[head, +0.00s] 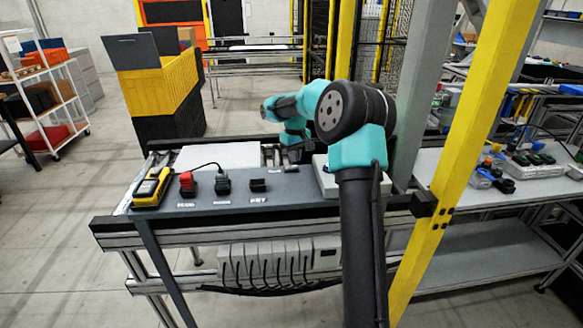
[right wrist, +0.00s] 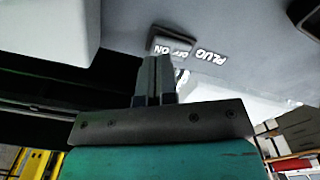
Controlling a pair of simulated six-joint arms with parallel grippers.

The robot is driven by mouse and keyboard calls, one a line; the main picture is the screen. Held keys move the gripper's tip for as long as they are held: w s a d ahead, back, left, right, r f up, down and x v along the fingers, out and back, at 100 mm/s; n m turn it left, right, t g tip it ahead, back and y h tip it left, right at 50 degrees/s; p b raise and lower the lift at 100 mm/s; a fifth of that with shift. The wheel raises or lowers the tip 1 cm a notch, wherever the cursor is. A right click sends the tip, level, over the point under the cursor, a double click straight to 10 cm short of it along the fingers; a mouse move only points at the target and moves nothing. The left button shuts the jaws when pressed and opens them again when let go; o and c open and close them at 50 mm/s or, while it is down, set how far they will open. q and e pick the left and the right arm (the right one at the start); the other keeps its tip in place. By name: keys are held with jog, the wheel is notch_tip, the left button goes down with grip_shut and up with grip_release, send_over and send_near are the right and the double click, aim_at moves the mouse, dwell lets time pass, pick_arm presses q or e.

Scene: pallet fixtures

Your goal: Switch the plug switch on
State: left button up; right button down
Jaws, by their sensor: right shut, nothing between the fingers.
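The plug switch (right wrist: 172,46) is a dark rocker on a grey panel, marked OFF and ON, with white PLUG lettering (right wrist: 211,56) beside it in the right wrist view. My right gripper (right wrist: 156,62) is shut and empty. Its fingertips are just in front of the switch and overlap its lower edge in the picture; I cannot tell whether they touch. Which way the rocker is tipped is not clear. In the head view my right arm reaches over the right part of the grey panel (head: 225,192), and its gripper is too small and covered to read. My left gripper is not in view.
A yellow post (head: 465,150) rises to the right.

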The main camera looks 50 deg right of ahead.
aim_at(295, 166)
jog(key=shift+f, duration=1.25)
dwell(0.9)
jog(key=shift+r, duration=3.5)
